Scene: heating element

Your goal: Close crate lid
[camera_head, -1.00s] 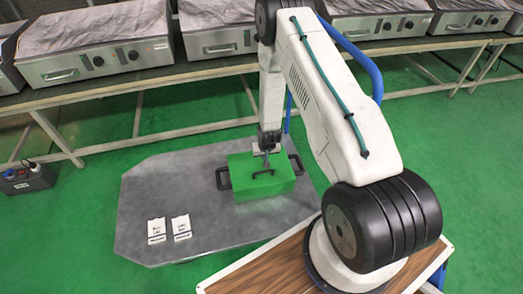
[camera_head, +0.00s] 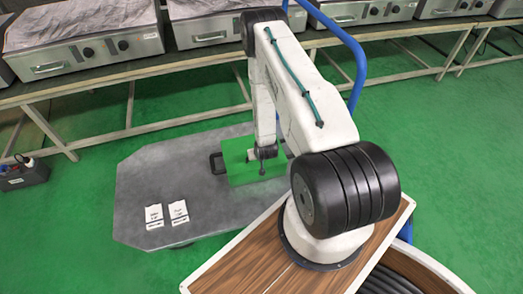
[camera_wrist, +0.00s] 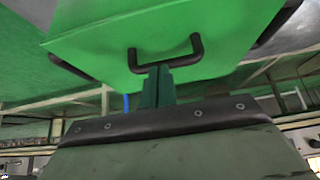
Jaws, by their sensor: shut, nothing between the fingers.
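The green crate (camera_head: 238,172) sits on the grey plate toward its right side. Its top looks flat and covered, but the arm hides its right part, so I cannot tell whether the lid is fully shut. A black side handle (camera_head: 216,163) shows at its left. My gripper (camera_head: 262,170) is over the crate's front part, with its fingers together. In the wrist view, the green face of the crate (camera_wrist: 225,25) fills the top, with a black handle (camera_wrist: 165,55). My gripper's dark green fingers (camera_wrist: 158,80) are shut and empty, close to this handle; I cannot tell whether they touch.
The grey plate (camera_head: 150,190) carries two white labels (camera_head: 167,215) at front left. A long bench with several metal heating units (camera_head: 85,45) runs along the back. A dark box (camera_head: 22,173) stands on the green floor at left. The floor between is clear.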

